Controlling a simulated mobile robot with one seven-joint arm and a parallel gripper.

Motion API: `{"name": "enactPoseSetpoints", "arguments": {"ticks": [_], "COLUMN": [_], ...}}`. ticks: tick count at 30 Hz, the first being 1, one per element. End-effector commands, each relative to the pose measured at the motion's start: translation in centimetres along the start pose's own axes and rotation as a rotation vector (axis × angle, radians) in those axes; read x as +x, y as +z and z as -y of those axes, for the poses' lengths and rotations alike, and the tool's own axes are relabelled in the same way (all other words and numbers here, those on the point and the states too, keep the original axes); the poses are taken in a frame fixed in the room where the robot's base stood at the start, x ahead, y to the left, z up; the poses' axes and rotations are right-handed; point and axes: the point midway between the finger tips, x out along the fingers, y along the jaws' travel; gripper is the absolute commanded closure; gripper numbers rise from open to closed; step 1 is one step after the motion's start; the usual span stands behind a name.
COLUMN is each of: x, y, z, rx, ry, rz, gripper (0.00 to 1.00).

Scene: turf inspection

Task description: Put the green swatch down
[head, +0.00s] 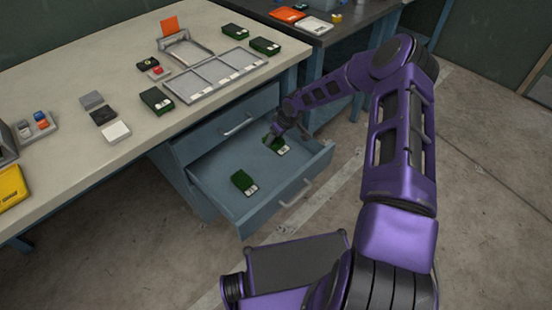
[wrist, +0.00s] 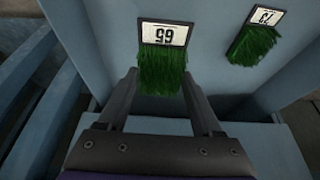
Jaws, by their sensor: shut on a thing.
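My gripper (head: 273,137) is inside the open blue drawer (head: 225,163), toward its right side. It is shut on a green swatch (head: 281,148), a small patch of turf with a white number label at one end. In the wrist view the held green swatch (wrist: 162,76) lies between the two fingers (wrist: 160,84), its label upside down and beyond the fingertips. I cannot tell whether it touches the drawer floor. A second green swatch (head: 243,182) lies on the drawer floor to the left; it also shows at the upper right in the wrist view (wrist: 257,44).
Above the drawer, the bench (head: 70,75) holds a grey divided tray (head: 215,75), several more green swatches, grey, black and white tiles, and a yellow case (head: 12,190). The drawer's walls stand around my gripper. Bare drawer floor shows between the two swatches.

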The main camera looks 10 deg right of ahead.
Motion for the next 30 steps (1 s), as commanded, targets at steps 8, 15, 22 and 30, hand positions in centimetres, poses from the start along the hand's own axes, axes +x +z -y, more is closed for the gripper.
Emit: {"name": "enactPoseSetpoints", "arguments": {"ticks": [8,15,22,30], "x": [4.1,6.5,7.7,8.0], "y": [1.7,2.7,3.1,3.3], "z": [0.1,0.1,0.1,0.1], "rx": [0.001,0.001,0.0,-0.001], "ry": [-0.001,-0.002,0.0,-0.001], "rz": [-0.001,0.001,-0.001,0.0], "gripper": [0.93,0.93,0.93,0.31]}}
